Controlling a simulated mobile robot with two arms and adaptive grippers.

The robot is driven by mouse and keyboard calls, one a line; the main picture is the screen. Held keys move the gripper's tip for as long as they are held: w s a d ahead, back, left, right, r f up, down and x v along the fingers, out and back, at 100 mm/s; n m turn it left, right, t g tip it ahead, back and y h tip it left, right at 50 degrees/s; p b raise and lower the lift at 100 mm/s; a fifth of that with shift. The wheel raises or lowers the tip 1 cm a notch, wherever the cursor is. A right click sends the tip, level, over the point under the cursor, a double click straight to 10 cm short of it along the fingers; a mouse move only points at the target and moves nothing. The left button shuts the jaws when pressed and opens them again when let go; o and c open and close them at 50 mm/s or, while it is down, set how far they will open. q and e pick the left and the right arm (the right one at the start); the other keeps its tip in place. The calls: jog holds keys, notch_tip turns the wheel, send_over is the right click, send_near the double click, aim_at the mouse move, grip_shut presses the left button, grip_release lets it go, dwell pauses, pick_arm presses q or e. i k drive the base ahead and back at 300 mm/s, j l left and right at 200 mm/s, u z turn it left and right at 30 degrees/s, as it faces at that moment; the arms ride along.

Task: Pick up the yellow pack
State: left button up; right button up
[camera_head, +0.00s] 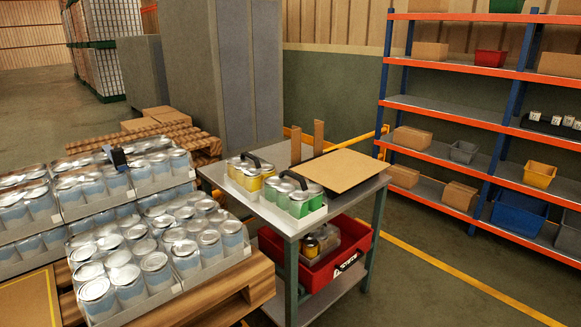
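The yellow pack (252,184) is a light carrier of cans with yellow sides and silver lids, with a dark arched handle on top. It stands upright on the grey-topped table (331,205), near its left rear part. A similar pack with green cans (299,204) stands close in front of it, to the right, and hides part of it. Neither of my grippers is in view.
A tan board (345,170) and two upright brown pieces are on the table. A red crate (362,245) sits on its lower shelf. Pallets of blue-and-white cans (155,262) stand close at left. Orange-and-blue shelving (450,115) is at right. Floor with a yellow line is clear at right front.

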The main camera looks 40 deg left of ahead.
aim_at(245, 173)
jog(key=i+u, duration=0.45)
jog(key=i+l+u, duration=0.1)
jog(key=i+u, duration=0.2)
jog(key=u, duration=0.15)
jog(key=i+l+u, duration=0.25)
jog(key=u, duration=0.2)
jog(key=i+l+u, duration=0.45)
jog(key=k+j, duration=0.1)
